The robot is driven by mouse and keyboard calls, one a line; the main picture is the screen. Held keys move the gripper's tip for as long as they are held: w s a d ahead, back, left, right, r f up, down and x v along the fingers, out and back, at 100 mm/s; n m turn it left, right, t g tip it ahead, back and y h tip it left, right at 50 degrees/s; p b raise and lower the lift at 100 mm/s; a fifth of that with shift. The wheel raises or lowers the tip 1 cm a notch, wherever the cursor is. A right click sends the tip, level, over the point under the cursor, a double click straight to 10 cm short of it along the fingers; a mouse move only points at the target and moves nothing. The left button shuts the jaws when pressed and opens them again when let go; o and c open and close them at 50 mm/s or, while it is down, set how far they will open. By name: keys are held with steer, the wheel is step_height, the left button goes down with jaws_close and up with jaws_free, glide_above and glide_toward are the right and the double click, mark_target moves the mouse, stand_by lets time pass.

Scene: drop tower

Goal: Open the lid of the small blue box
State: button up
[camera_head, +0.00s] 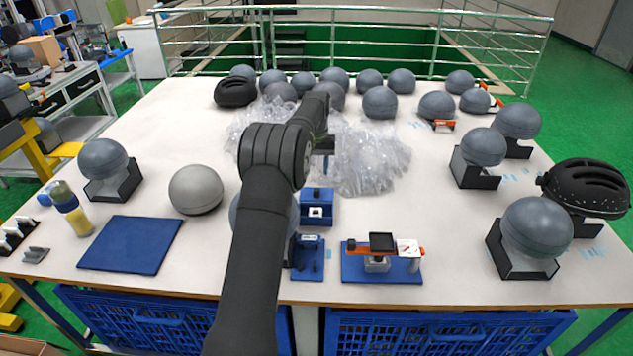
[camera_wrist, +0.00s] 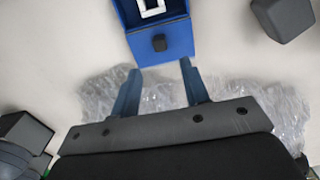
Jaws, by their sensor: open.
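The small blue box (camera_head: 317,207) stands on the white table near the middle front, just right of my arm. It also shows at the top of the wrist view (camera_wrist: 174,42). A blue panel with a black knob (camera_wrist: 159,43) faces my gripper. Beside the panel is a dark recess with a white square frame (camera_wrist: 151,7); I cannot tell how the lid is tilted. My gripper (camera_wrist: 161,66) is open and empty, its two blue fingers apart and short of the knob. In the head view my gripper (camera_head: 326,160) is beyond the box, partly hidden by my arm.
Crumpled clear plastic (camera_head: 372,155) lies behind the box. Blue fixtures (camera_head: 308,270) and a blue plate with an orange-armed device (camera_head: 382,268) sit in front. A grey sphere (camera_head: 196,189) and blue mat (camera_head: 131,243) are left. Helmets and spheres line the right and back.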

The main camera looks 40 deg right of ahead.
step_height(320, 180, up, 9)
glide_above(317, 190)
steer(key=shift+w, duration=0.15)
steer(key=shift+f, duration=0.1)
step_height(317, 190, down, 18)
steer(key=shift+r, duration=0.25)
stand_by(0.5)
steer(key=shift+r, duration=0.15)
